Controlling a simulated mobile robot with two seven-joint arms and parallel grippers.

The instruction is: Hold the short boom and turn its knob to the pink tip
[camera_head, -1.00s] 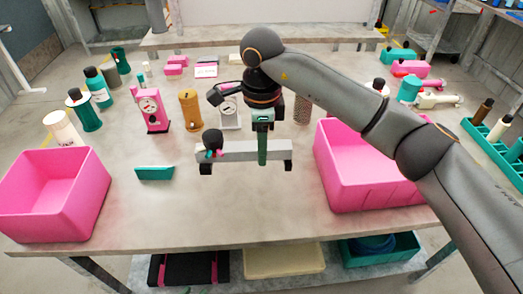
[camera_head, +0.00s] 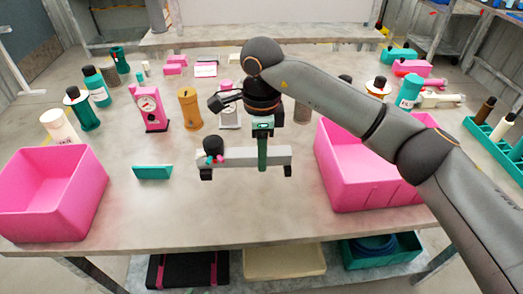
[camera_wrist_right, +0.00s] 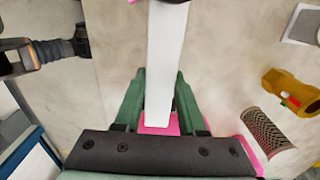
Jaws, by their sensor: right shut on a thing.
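The boom is a pale grey bar (camera_head: 240,158) with dark feet at both ends, seen lengthwise across the middle of the head view. A black round knob (camera_head: 212,144) sits at its left end, with small teal and pink tips just below it. Which tip the knob points to is too small to tell. My right gripper (camera_head: 262,155) has its green fingers shut around the bar, right of its middle. In the right wrist view the bar (camera_wrist_right: 164,60) runs between the green fingers (camera_wrist_right: 157,100). I cannot tell whether the feet touch the table.
Pink bins stand at the left (camera_head: 50,195) and right (camera_head: 345,190) of the table (camera_head: 200,220). A teal block (camera_head: 153,172) lies left of the boom. Behind stand a pink pump (camera_head: 150,108), an ochre cylinder (camera_head: 189,108) and several bottles. The table front is clear.

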